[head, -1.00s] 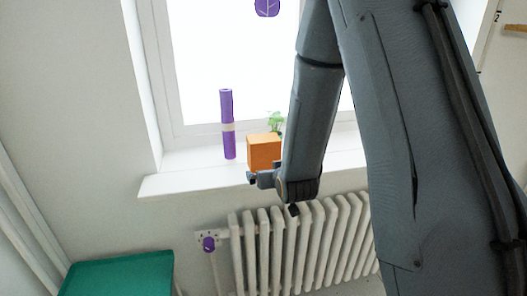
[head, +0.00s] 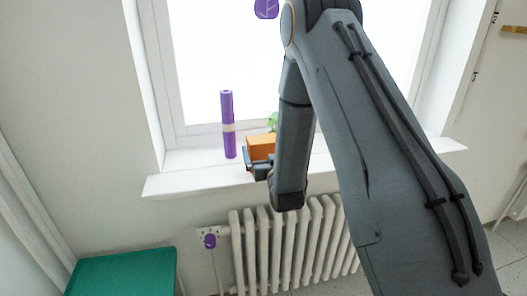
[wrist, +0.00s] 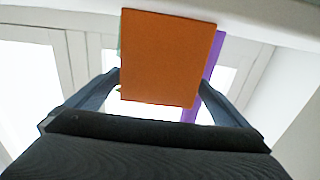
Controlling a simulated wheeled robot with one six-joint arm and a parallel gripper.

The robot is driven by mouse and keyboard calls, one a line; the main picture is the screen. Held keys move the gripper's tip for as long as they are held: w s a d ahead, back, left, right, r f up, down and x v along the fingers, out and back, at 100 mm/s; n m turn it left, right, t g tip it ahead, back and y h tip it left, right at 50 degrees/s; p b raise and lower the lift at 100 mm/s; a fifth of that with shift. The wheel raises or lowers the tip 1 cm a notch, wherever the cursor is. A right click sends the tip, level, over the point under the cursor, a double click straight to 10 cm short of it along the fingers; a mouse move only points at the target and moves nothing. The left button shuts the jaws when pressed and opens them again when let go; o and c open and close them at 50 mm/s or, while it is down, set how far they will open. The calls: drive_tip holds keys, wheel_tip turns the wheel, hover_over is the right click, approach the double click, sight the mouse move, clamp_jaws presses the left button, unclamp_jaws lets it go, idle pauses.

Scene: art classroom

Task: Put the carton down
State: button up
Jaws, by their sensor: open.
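The orange carton (head: 260,146) stands on the white windowsill (head: 190,181), right of a purple roll. In the wrist view the carton (wrist: 170,55) is between the two fingers of my gripper (wrist: 160,88), and its far end meets the sill at the top of the picture. My gripper (head: 257,166) is open in front of the carton, with a finger at each side. In the head view it hides the carton's lower part, and my arm covers its right side. I cannot tell whether either finger touches it.
The purple roll (head: 228,125) stands upright close to the carton's left. A green plant (head: 273,120) is behind the carton, partly hidden by my arm. A white radiator (head: 250,245) is below the sill, and a green surface (head: 122,272) is at lower left. The sill's left end is clear.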

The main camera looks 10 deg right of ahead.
drive_tip(key=shift+w+p, duration=0.6)
drive_tip(key=shift+w, duration=1.05)
drive_tip(key=c, duration=1.3)
drive_tip(key=shift+c, duration=0.9)
drive_tip(key=shift+r, duration=0.15)
